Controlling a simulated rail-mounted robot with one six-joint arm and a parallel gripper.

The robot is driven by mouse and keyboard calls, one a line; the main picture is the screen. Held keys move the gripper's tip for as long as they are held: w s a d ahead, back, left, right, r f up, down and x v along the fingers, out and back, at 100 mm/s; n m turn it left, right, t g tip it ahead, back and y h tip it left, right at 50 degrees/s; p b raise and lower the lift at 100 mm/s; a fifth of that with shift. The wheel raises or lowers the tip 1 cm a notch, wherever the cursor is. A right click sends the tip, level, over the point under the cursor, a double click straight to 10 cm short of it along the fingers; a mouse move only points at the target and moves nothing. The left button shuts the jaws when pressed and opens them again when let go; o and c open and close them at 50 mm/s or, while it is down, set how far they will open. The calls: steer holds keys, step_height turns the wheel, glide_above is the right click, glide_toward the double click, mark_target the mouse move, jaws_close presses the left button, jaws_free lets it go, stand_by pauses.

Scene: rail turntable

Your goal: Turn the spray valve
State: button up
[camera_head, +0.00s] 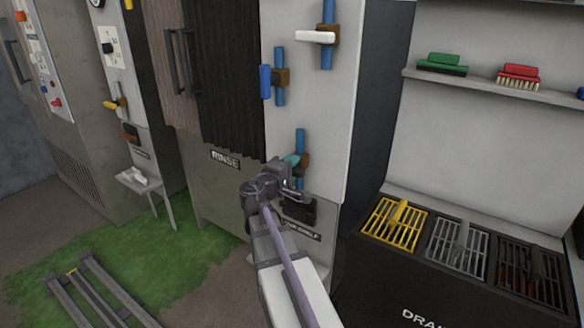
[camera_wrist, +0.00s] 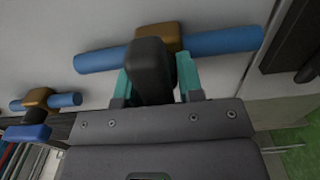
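A valve with a brown body (camera_head: 302,161) sits on a short upright blue pipe (camera_head: 300,140), low on the grey panel. In the wrist view its brown body (camera_wrist: 158,36), blue pipe (camera_wrist: 228,41) and black handle (camera_wrist: 150,68) show close up. My gripper (camera_head: 290,165) is at this valve and hides its handle in the head view. In the wrist view the teal fingers of my gripper (camera_wrist: 157,80) stand on either side of the black handle, very close to it. Whether they press on it I cannot tell. No label names the spray valve.
Above are a blue-handled valve (camera_head: 266,81) and a white-handled valve (camera_head: 315,37). A dark strip curtain (camera_head: 228,70) hangs left of the panel. A drain counter with a yellow grate (camera_head: 395,222) stands at right. Rails (camera_head: 90,290) lie on the green floor patch.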

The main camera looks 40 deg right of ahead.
steer(key=c, duration=0.4)
steer(key=shift+c, duration=0.2)
steer(key=shift+n, duration=0.4)
steer(key=n, duration=1.7)
